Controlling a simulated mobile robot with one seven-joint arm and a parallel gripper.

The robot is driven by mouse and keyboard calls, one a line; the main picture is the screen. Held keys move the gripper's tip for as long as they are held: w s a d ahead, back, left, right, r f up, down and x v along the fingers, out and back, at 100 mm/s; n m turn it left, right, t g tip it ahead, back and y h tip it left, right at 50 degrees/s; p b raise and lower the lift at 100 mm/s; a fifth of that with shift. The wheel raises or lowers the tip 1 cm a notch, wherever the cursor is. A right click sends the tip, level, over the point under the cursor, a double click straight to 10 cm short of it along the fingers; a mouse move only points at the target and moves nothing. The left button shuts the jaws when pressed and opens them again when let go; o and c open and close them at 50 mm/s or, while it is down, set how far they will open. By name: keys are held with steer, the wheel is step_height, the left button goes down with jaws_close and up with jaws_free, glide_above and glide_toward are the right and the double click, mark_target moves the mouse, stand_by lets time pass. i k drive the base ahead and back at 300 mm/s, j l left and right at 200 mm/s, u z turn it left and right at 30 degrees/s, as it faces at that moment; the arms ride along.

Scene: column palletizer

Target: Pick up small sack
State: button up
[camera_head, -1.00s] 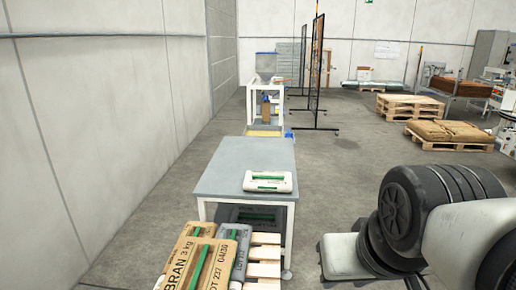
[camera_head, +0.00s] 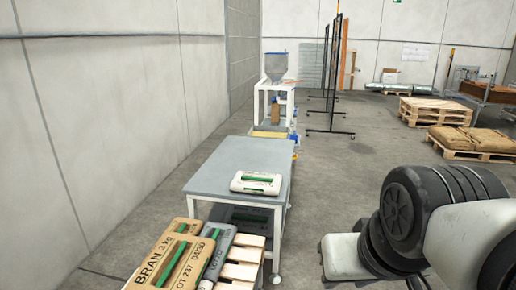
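A small white sack with a green stripe (camera_head: 257,183) lies flat on the grey table top (camera_head: 215,172), near its right front edge. Brown sacks marked BRAN 3 kg (camera_head: 165,262) and a grey sack with a green stripe (camera_head: 217,255) lie on a wooden pallet in front of the table. Part of my arm shows at the lower right, apart from the table and the sacks. My gripper's fingers are not in view.
The pallet's bare slats (camera_head: 244,262) show right of the sacks. A hopper on a white frame (camera_head: 276,66) stands behind the table. Dark mesh screens (camera_head: 330,75) stand beyond. Loaded pallets (camera_head: 470,140) are at the right. The floor between is clear.

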mark_target(246, 182)
steer(key=i+l+u, duration=0.1)
steer(key=l, duration=0.25)
steer(key=i+l+u, duration=0.1)
steer(key=l, duration=0.25)
steer(key=i+l, duration=0.15)
steer(key=l, duration=0.25)
steer(key=i+l+u, duration=0.2)
steer(key=i+l, duration=0.2)
steer(key=i+l+u, duration=0.15)
steer(key=i+l, duration=0.2)
steer(key=l, duration=0.2)
steer(key=i+l+u, duration=0.1)
steer(key=i, duration=0.35)
steer(key=i+l+u, duration=0.1)
steer(key=i+l, duration=0.15)
steer(key=i, duration=0.15)
steer(key=i+l+u, duration=0.1)
steer(key=i+l, duration=0.15)
steer(key=i, duration=0.2)
steer(key=i+l, duration=0.15)
steer(key=i, duration=0.35)
